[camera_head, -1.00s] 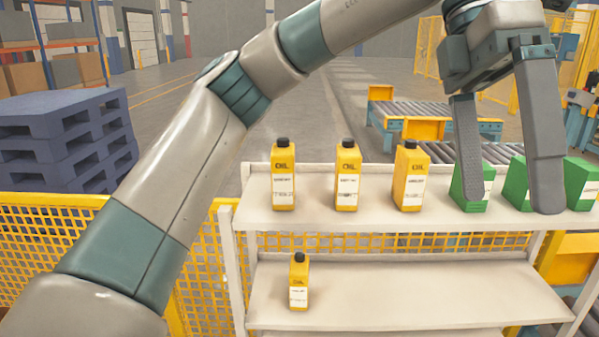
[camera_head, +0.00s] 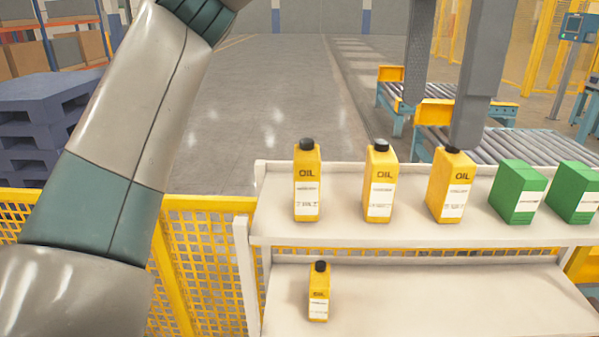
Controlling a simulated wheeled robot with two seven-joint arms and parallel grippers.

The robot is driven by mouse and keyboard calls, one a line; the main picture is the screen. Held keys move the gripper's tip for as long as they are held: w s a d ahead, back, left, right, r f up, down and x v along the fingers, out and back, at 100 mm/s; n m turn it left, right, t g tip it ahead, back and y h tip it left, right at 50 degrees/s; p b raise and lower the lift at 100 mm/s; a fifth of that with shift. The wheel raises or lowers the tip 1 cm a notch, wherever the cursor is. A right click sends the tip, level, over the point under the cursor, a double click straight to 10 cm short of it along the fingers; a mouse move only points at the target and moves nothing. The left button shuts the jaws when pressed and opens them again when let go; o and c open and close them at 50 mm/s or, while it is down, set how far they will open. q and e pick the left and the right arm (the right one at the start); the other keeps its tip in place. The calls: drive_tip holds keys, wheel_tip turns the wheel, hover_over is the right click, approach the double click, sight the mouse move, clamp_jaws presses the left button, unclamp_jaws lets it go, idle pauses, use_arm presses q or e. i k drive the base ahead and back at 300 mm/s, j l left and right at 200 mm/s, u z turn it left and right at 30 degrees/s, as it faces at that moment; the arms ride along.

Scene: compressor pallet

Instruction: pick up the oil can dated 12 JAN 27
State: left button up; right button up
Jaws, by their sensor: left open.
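Three yellow oil cans with black caps stand upright on the upper shelf: a left can (camera_head: 308,185), a middle can (camera_head: 380,184) and a right can (camera_head: 450,188). A fourth oil can (camera_head: 319,295) stands on the lower shelf. Each has a white label whose date is too small to read. My left gripper (camera_head: 440,124) is open and empty, with its fingers pointing down. One finger overlaps the top of the right can in the picture; whether they touch I cannot tell. My right gripper is out of view.
Green boxes (camera_head: 517,192) stand right of the cans on the white upper shelf (camera_head: 345,228). The lower shelf (camera_head: 430,300) is mostly bare. A yellow mesh fence (camera_head: 205,245) runs below and left. Roller conveyors (camera_head: 500,143) lie behind.

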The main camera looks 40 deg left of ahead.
sight(307, 158)
drive_tip(key=i+j, duration=0.15)
drive_tip(key=j, duration=0.2)
drive_tip(key=i+j, duration=0.15)
drive_tip(key=j, duration=0.15)
drive_tip(key=i+j, duration=0.15)
drive_tip(key=j, duration=0.2)
drive_tip(key=i+j, duration=0.15)
drive_tip(key=j, duration=0.2)
